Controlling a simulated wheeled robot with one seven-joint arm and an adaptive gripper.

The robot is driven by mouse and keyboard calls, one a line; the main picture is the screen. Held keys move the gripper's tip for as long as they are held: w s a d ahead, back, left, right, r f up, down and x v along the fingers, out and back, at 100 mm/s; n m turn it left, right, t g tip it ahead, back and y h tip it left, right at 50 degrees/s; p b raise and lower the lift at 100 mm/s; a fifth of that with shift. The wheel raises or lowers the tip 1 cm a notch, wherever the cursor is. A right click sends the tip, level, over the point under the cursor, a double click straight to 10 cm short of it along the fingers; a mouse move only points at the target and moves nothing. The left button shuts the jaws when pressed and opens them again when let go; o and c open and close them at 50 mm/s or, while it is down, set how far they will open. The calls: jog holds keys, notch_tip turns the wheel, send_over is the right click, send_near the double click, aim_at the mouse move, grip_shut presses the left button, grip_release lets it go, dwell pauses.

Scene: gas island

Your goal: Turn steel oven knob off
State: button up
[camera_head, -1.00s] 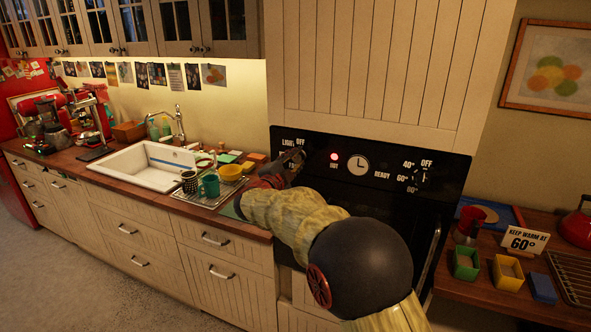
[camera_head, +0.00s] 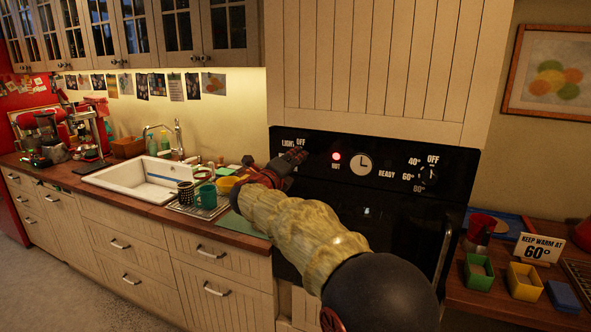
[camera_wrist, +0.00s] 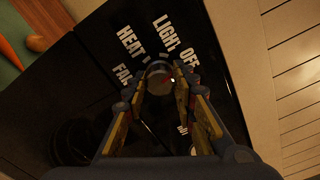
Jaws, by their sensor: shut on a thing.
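The steel oven knob (camera_wrist: 159,76) is on the left of the black oven panel (camera_head: 318,146), among the white words LIGHT, OFF, HEAT and FAN. My gripper (camera_wrist: 163,90) is shut on the knob, one finger on each side, in the wrist view. Which word the knob points at cannot be told.
A red light (camera_head: 336,156) glows beside a clock (camera_head: 361,163). A second knob (camera_head: 430,175) with temperature marks is at the panel's right. A "KEEP WARM AT 60°" sign (camera_head: 536,247) stands on the right counter. Cups (camera_head: 205,196) and a sink are to the left.

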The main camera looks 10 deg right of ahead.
jog(key=shift+f+m+b, duration=0.15)
jog(key=shift+m+b, duration=0.65)
jog(key=shift+m, duration=0.3)
jog(key=o, duration=1.1)
jog(key=v, duration=1.2)
